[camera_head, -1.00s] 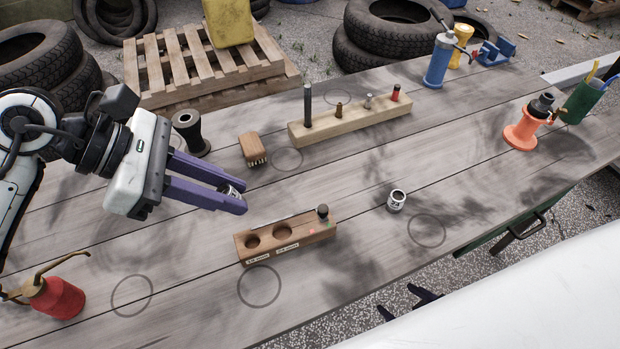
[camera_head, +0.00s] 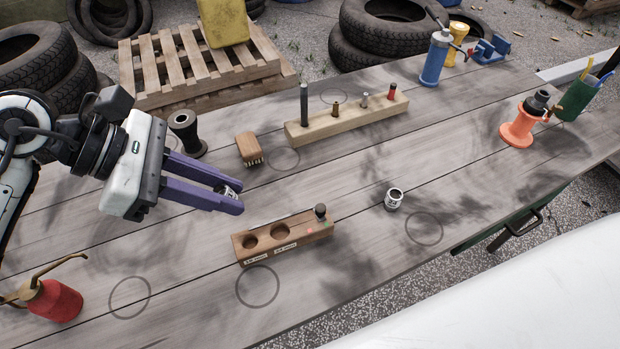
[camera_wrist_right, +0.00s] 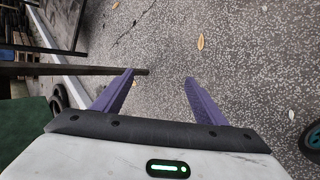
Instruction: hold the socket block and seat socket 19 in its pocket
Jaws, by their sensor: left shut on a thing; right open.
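The wooden socket block (camera_head: 284,238) sits on the table with two round empty pockets at its left and a dark knobbed peg at its right end. My left gripper (camera_head: 236,200) is shut on a small metal socket (camera_head: 229,191) and holds it above the table, behind and left of the block. Another metal socket (camera_head: 393,199) stands upright on the table right of the block. I cannot read either socket's number. My right gripper (camera_wrist_right: 160,76) is open and empty, over speckled ground; it is not in the head view.
A long wooden rack (camera_head: 347,118) with several upright pieces stands behind. The table's front middle is clear.

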